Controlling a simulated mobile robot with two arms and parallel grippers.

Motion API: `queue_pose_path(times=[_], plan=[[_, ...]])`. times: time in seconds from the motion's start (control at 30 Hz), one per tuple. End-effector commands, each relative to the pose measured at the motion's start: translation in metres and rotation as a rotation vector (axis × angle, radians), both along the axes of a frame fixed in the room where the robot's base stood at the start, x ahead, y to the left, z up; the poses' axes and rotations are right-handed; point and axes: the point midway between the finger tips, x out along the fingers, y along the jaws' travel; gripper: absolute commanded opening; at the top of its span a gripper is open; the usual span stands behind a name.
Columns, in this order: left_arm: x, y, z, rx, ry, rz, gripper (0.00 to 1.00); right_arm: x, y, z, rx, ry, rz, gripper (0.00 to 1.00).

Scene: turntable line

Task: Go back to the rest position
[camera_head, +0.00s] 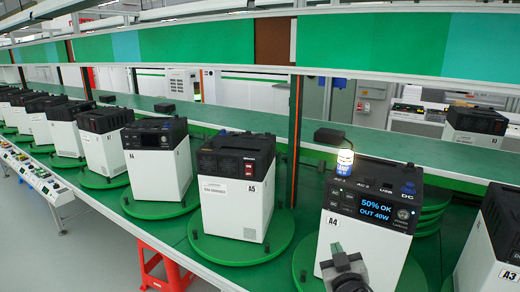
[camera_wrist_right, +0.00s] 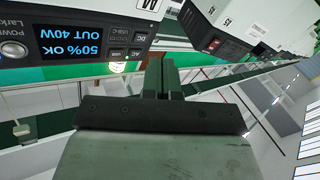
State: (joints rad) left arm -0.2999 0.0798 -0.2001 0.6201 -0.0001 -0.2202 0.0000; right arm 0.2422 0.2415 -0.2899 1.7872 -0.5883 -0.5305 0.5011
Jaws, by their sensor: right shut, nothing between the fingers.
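My right gripper (camera_head: 338,250) is in front of the lower white front of power station A4 (camera_head: 379,240); whether it touches the case cannot be told. In the right wrist view, its fingers (camera_wrist_right: 162,72) are together and empty. A4's screen (camera_head: 376,208) is lit and reads "50% OK OUT 40W"; the screen also shows upside down in the wrist view (camera_wrist_right: 72,40). A glowing lamp (camera_head: 345,160) stands at A4's upper left edge. My left gripper is out of view.
Station A5 (camera_head: 238,190) stands on a green turntable (camera_head: 245,246) to the left, with several more stations in a row beyond. Station A3 (camera_head: 492,250) is at the right edge. A red stool (camera_head: 165,268) is below the line. Grey floor (camera_head: 60,260) at the lower left looks clear.

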Motion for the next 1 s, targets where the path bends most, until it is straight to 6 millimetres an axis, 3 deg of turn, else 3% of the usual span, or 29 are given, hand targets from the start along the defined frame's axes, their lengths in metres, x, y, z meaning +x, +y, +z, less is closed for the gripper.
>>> queue_pose_path(times=[0.03,0.2,0.4,0.6,0.87,1.0], plan=[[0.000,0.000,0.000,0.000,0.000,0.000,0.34,-0.031,-0.004,-0.031,0.044,0.118,-0.044,0.00],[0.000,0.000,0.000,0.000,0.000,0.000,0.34,-0.133,-0.012,-0.104,0.128,0.517,-0.133,0.00],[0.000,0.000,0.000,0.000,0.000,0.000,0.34,-0.223,-0.009,-0.140,0.163,0.839,-0.132,0.00],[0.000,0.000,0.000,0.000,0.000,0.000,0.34,-0.287,-0.003,-0.151,0.177,1.052,-0.098,0.00],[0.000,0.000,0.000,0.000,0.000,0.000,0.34,-0.357,0.004,-0.150,0.184,1.276,-0.032,0.00],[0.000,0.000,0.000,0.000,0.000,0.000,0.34,-0.349,0.006,-0.179,0.181,1.294,-0.031,0.00]])
